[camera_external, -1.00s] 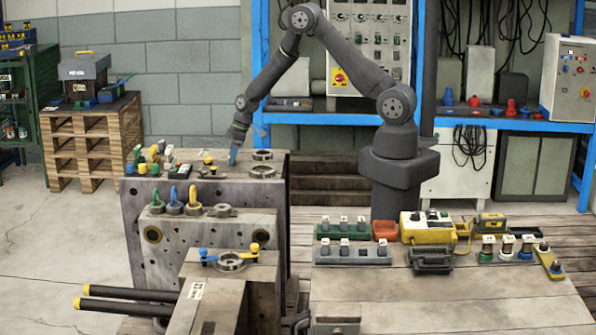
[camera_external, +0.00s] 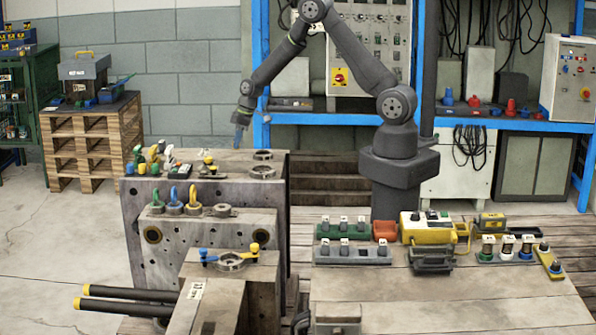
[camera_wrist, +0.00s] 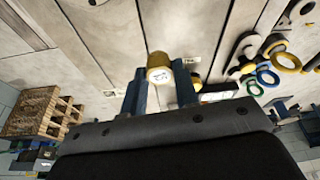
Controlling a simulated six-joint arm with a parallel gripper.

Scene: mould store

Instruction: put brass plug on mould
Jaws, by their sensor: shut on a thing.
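My gripper (camera_external: 239,138) hangs above the top of the large grey mould (camera_external: 218,187), with clear air between fingertips and surface. In the wrist view my gripper (camera_wrist: 160,88) is shut on the brass plug (camera_wrist: 158,60), a short yellow-gold cylinder with a pale, marked end face. The plug sits between the two blue-grey fingers. In the outside view I cannot make out the plug at the small fingertips. Round metal rings (camera_external: 262,171) lie on the mould's top at the right.
Several coloured small parts (camera_external: 153,160) crowd the left of the mould top. Coloured eye rings (camera_external: 174,200) stand on a lower front step. A bench at right holds socket rails (camera_external: 350,254) and a yellow box (camera_external: 424,227). Air around the gripper is free.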

